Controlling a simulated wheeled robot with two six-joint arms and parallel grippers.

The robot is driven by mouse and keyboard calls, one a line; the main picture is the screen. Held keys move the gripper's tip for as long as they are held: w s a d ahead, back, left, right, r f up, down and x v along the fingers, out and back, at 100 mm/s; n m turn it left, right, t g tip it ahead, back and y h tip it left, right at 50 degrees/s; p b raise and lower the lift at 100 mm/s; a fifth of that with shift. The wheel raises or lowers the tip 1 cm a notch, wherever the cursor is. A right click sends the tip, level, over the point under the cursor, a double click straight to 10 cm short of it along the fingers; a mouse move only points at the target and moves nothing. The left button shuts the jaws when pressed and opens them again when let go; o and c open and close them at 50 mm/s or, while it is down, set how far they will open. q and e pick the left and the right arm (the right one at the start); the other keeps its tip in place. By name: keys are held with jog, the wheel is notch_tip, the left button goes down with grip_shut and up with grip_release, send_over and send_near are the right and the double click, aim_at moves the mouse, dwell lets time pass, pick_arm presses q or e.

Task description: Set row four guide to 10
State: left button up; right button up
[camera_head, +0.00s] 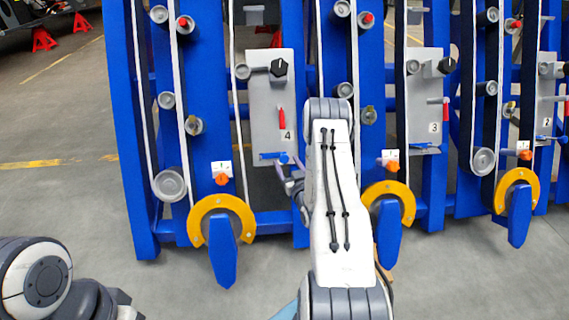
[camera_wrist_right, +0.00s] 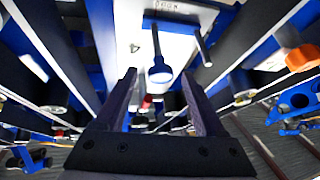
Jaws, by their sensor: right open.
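The grey row panel (camera_head: 262,100) marked 4 stands between blue uprights, left of centre in the head view. It carries a black knob (camera_head: 279,67), a red handle (camera_head: 281,117) and, at its lower edge, a small blue guide lever (camera_head: 283,158). My right gripper (camera_head: 289,184) is just below that lever, partly hidden by my own arm. In the right wrist view my right gripper (camera_wrist_right: 158,78) is open, and a blue lever with a round end (camera_wrist_right: 160,72) appears between its fingertips. Contact cannot be told. A scale (camera_wrist_right: 168,6) beside the lever is too small to read.
Panel 3 (camera_head: 428,105) stands to the right, with another panel beyond. Yellow-ringed blue row tips (camera_head: 221,222) project at the front.

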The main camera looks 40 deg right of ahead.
jog(key=shift+b+x, duration=0.3)
jog(key=shift+x, duration=1.1)
grip_shut()
jog(key=shift+a, duration=0.1)
